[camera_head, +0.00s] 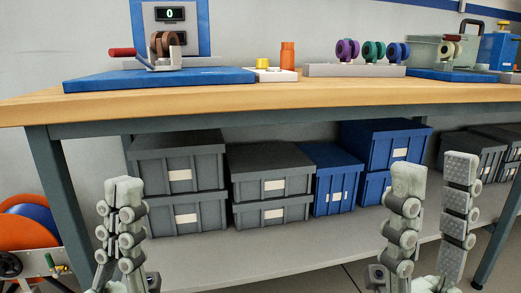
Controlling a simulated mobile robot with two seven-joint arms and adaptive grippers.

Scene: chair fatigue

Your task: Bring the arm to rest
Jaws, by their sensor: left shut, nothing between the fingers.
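My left gripper (123,192) is upright at the lower left, in front of the bench's lower shelf. Its two fingers are together with nothing between them. My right gripper (434,172) is upright at the lower right. Its two fingers stand apart and the gap between them is empty. Both grippers show below the level of the wooden bench top (250,102). The rest of both arms is out of view.
A blue test stand (160,78) with a brown caster and a display reading 0 is on the bench. An orange cylinder (287,56) and a rack (353,70) of coloured casters stand beside it. Grey bins (178,160) and blue bins (385,140) fill the shelf below.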

